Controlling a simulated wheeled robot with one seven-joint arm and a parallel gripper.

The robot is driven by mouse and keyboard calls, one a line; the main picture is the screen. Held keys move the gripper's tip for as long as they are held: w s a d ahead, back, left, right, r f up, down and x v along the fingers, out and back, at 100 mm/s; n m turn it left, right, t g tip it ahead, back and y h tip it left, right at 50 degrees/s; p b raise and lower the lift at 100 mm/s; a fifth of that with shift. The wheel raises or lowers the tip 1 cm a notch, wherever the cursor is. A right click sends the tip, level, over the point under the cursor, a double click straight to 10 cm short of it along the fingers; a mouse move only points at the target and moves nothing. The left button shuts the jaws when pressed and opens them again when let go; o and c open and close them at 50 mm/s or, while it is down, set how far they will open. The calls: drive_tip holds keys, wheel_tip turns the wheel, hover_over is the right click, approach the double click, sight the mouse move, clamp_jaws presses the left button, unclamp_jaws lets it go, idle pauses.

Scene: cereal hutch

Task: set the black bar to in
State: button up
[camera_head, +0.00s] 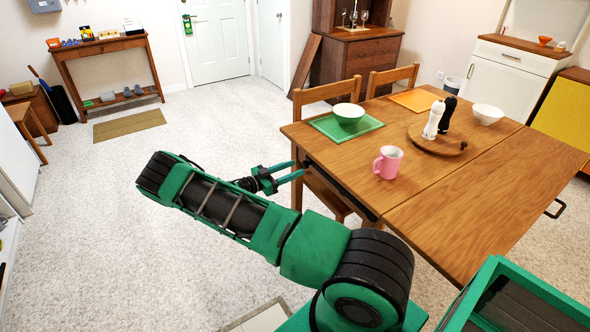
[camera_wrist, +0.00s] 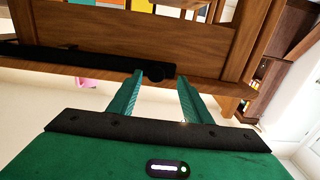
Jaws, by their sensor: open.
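A long black bar (camera_wrist: 90,58) runs along the wooden side of the table in the wrist view, with a rounded end near my fingertips. In the head view a dark bar (camera_head: 343,187) shows along the table's near left side, below the top. My gripper (camera_head: 297,170) is at the table's left corner in the head view. In the wrist view my gripper (camera_wrist: 160,76) is open, its two fingers pointing at the bar's rounded end, one to either side of it. I cannot tell whether they touch it. Nothing is held.
The wooden table (camera_head: 450,205) carries a pink mug (camera_head: 387,162), a green mat (camera_head: 338,127) with a bowl, and shakers on a round board (camera_head: 440,146). A black loop handle (camera_head: 555,208) sticks out at the table's right. Chairs (camera_head: 327,92) stand behind.

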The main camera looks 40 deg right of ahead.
drive_tip(key=w+a, duration=0.1)
drive_tip(key=a, duration=0.6)
drive_tip(key=shift+w+a, duration=0.2)
drive_tip(key=shift+a, duration=0.15)
drive_tip(key=s+d+r+n+g+y, duration=0.2)
drive_tip(key=s+d+r+n+y, duration=0.15)
drive_tip(key=s+r+y, duration=1.1)
drive_tip(key=s+a+r+n+t+y, duration=0.1)
drive_tip(key=s+a+r+n, duration=0.2)
drive_tip(key=s, duration=0.5)
drive_tip(key=s+a+r+n+t+y, duration=0.1)
drive_tip(key=s+a+r+n+t, duration=0.1)
drive_tip(key=s+a+r, duration=0.3)
drive_tip(key=s+a+r+n+t+y, duration=0.1)
drive_tip(key=s+a+r+n, duration=0.3)
drive_tip(key=s, duration=0.7)
drive_tip(key=shift+s+a+r+n+t, duration=0.2)
drive_tip(key=shift+a+n+t, duration=0.25)
drive_tip(key=shift+a, duration=0.8)
drive_tip(key=shift+y, duration=0.25)
